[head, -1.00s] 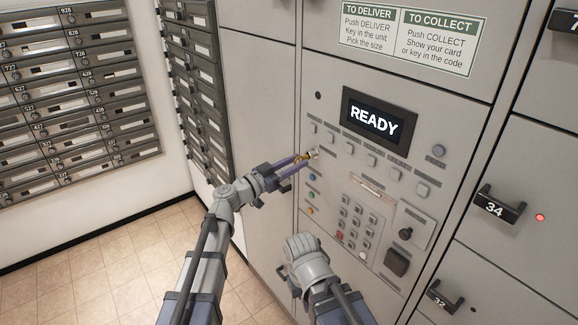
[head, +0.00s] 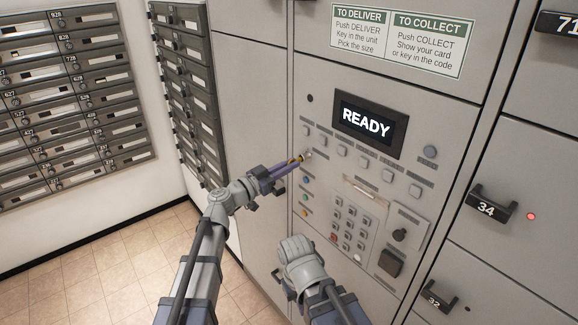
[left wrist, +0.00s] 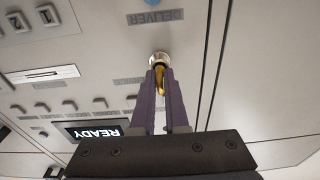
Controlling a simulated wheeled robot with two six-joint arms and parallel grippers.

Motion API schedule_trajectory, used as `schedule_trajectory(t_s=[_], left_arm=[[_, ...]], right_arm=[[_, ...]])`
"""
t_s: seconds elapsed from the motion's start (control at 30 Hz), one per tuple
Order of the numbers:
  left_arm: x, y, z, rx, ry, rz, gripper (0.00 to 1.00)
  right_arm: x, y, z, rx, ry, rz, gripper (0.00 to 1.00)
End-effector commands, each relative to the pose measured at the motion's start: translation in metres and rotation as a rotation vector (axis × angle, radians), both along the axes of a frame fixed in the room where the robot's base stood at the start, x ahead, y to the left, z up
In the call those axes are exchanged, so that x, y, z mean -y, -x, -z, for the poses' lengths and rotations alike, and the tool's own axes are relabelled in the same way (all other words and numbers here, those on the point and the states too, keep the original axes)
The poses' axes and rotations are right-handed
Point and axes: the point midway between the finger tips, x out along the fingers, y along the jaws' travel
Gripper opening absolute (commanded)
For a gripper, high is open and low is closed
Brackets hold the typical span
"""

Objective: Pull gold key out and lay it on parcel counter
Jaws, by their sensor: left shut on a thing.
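The gold key (head: 297,159) is at the round lock (head: 308,154) on the grey panel, below the READY screen. My left gripper (head: 295,161) is shut on the key, its two purple fingers pointing at the panel. In the left wrist view the gold key (left wrist: 158,78) shows between the fingertips, its far end at the silver lock ring (left wrist: 158,58). How deep the key sits in the lock cannot be told. My right gripper (head: 279,279) is mostly hidden behind its own wrist, low in front of the panel. No parcel counter can be made out.
The panel carries a READY screen (head: 367,122), rows of buttons and a keypad (head: 350,222). Locker doors with dark handles, such as 34 (head: 492,206), stand at the right. Mailboxes (head: 70,95) line the left wall. The tiled floor (head: 110,265) at lower left is clear.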

Motion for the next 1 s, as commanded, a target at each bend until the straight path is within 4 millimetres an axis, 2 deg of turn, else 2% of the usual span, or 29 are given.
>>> schedule_trajectory(t_s=[1.0], left_arm=[[-0.02, 0.014, 0.0, 0.0, 0.0, -0.001, 0.0]], right_arm=[[0.0, 0.0, 0.0, 0.0, 0.0, 0.0, 0.0]])
